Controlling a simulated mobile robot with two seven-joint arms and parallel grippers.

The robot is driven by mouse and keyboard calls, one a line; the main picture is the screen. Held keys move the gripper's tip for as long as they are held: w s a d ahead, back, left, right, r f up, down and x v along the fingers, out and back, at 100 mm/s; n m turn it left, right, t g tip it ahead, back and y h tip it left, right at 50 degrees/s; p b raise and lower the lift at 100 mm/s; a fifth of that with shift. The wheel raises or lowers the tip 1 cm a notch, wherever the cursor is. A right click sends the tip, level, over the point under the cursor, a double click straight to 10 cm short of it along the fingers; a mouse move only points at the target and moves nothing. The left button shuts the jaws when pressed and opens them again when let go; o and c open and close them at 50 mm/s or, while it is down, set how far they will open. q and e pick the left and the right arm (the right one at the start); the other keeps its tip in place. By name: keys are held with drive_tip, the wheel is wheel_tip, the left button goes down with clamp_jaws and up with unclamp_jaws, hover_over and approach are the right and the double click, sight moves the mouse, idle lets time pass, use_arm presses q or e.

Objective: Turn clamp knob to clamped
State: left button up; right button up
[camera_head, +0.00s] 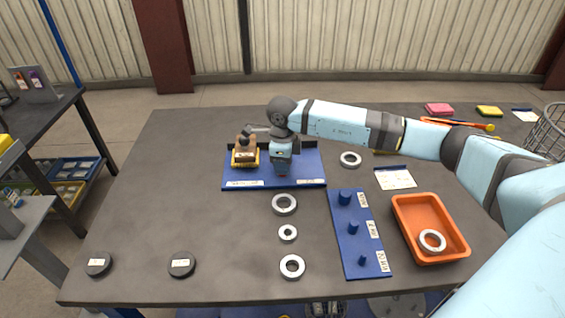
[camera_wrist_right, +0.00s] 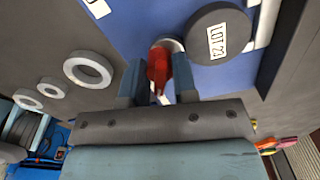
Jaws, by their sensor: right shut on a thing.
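The red clamp knob (camera_wrist_right: 158,72) shows in the right wrist view over the blue board (camera_wrist_right: 165,18), with a pale round part behind it. My right gripper (camera_wrist_right: 158,66) is shut on the knob, one finger on each side of it. In the head view my right gripper (camera_head: 282,168) points down over the blue board (camera_head: 245,184) and hides the knob. A brown and yellow device (camera_head: 245,155) stands on the board left of the gripper. A dark disc labelled LOT 23 (camera_wrist_right: 216,35) lies beside the knob in the wrist view. My left gripper is not in view.
Several grey rings (camera_head: 285,204) lie in front of the board. A blue peg strip (camera_head: 351,228) and an orange tray (camera_head: 408,210) holding a ring are at the right. Two dark discs (camera_head: 182,265) lie at front left. The table's left side is otherwise clear.

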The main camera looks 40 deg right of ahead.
drive_tip(key=shift+m, duration=0.5)
drive_tip(key=o, duration=0.9)
wheel_tip(320, 180, up, 14)
drive_tip(key=shift+f, duration=0.1)
drive_tip(key=shift+s, duration=0.1)
idle(0.5)
